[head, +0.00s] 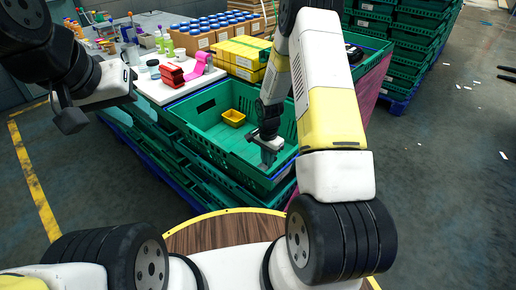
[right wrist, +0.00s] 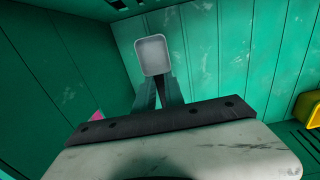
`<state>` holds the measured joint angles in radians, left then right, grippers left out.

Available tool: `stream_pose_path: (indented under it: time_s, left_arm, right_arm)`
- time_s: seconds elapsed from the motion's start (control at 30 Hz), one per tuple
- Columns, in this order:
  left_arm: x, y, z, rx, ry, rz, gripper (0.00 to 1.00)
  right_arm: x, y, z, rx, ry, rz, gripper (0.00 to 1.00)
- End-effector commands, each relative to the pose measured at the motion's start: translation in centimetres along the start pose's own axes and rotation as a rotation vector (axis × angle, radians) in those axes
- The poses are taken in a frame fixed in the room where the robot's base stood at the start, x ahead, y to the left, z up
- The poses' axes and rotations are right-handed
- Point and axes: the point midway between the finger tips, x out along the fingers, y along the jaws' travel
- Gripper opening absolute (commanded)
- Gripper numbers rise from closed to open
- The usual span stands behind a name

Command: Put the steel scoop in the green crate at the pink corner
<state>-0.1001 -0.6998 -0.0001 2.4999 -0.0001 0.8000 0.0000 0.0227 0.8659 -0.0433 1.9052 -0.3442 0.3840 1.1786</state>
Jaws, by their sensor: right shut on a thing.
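My right gripper (head: 268,160) is low inside the green crate (head: 205,137), by its near right part. In the right wrist view its fingers (right wrist: 160,92) are shut on the steel scoop (right wrist: 154,54), a pale grey square pan. The scoop is hard to make out in the head view. A small pink patch (right wrist: 96,115) shows left of the fingers in the right wrist view, partly hidden by the gripper; I cannot see it in the head view. My left gripper (head: 72,120) is at the left, away from the crate, and its jaw state is unclear.
A small yellow tub (head: 233,118) stands in the crate. Behind are a white table (head: 150,88) with a red item (head: 172,76), pink tape (head: 196,70), several blue-lidded jars, and yellow boxes (head: 240,54). Green crates (head: 420,40) are stacked at the back right.

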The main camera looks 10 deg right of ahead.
Motion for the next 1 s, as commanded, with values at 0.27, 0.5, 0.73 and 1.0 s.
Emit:
stream_pose_path:
  time_s: [0.27, 0.5, 0.73, 1.0]
  left_arm:
    - [0.0, 0.0, 0.0, 0.000, 0.000, 0.000, 0.36]
    - [0.0, 0.0, 0.0, 0.000, 0.000, 0.000, 0.36]
    - [0.0, 0.0, 0.0, 0.000, 0.000, 0.000, 0.36]
    - [0.0, 0.0, 0.0, 0.000, 0.000, 0.000, 0.36]
  right_arm:
    - [3.3, 0.1, 0.0, 0.000, -0.001, 0.001, 0.00]
    - [3.8, 0.0, 0.0, 0.000, 0.000, -0.001, 0.00]
    - [4.1, 0.0, 0.0, -0.001, 0.000, 0.000, 0.24]
    - [4.1, 0.0, 0.0, 0.000, 0.000, 0.000, 0.36]
